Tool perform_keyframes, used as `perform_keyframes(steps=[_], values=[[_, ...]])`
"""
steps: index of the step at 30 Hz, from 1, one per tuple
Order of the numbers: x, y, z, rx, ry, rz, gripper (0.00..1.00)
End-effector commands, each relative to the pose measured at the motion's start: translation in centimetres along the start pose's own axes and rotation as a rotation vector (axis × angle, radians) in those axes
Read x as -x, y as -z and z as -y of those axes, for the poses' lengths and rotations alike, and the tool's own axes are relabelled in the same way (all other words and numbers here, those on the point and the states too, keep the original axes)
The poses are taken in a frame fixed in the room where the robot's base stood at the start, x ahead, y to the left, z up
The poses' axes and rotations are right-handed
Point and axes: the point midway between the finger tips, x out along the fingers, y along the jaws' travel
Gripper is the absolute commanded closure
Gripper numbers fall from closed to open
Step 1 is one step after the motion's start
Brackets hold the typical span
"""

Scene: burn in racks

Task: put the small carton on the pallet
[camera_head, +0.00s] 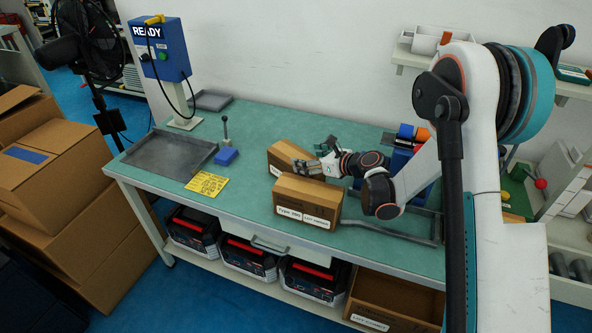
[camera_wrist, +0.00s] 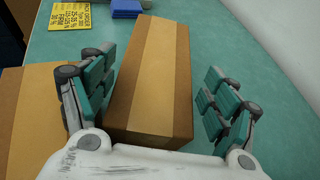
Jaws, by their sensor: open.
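Two brown cartons stand close together on the green table. The back carton (camera_head: 284,152) is partly hidden by my gripper (camera_head: 313,160); in the wrist view this carton (camera_wrist: 152,75) lies between the open fingers of my gripper (camera_wrist: 155,105), with a visible gap on the right. The front carton (camera_head: 307,199) has white labels, one reading "Type 350"; it shows at the left of the wrist view (camera_wrist: 32,115). I cannot tell for sure which carton is the small one. No pallet is clearly recognisable; a flat dark grey tray (camera_head: 170,155) lies at the table's left.
A metal frame (camera_head: 400,235) lies at the right. Larger boxes (camera_head: 60,190) stand on the floor at left.

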Motion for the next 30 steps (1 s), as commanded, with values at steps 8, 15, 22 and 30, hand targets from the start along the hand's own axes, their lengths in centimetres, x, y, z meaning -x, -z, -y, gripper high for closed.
perform_keyframes(steps=[8,15,22,30], values=[[-3.8,0.2,-0.2,0.001,-0.001,0.000,0.20],[-3.9,0.1,-0.1,0.000,0.000,0.000,0.22],[-3.9,0.1,-0.1,0.000,-0.001,0.000,0.74],[-3.8,0.0,-0.1,-0.001,-0.001,0.001,0.92]])
